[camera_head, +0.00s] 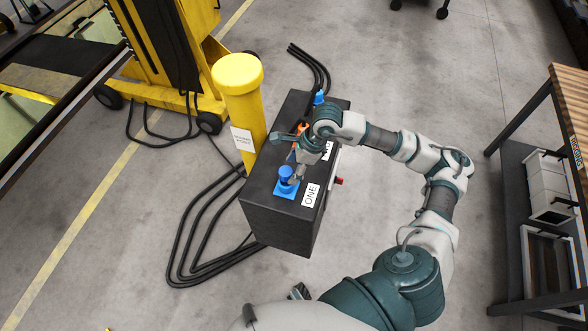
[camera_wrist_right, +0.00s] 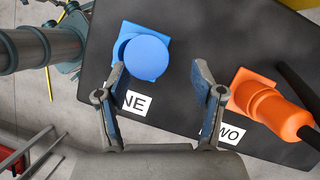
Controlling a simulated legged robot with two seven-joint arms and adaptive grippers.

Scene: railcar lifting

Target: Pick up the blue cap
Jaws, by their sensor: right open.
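The blue cap (camera_head: 287,175) sits on a blue square base near the front end of the black box (camera_head: 262,213), beside the label ONE. In the right wrist view, the blue cap (camera_wrist_right: 146,57) is round and lies beyond the fingertips, nearer the left finger. My right gripper (camera_wrist_right: 159,68) is open and empty. In the head view, my right gripper (camera_head: 299,167) is just above and beside the cap; its fingers are partly hard to make out. A part of my left arm (camera_wrist_right: 30,50) shows at the upper left of the wrist view; its jaw state is unclear.
An orange connector (camera_wrist_right: 272,108) sits beside label TWO, right of the cap. A second blue piece (camera_head: 319,97) is at the box's far end. A yellow post (camera_head: 240,105) stands close left of the box. Black cables (camera_head: 200,225) lie on the floor. A wooden-topped table (camera_head: 570,100) stands right.

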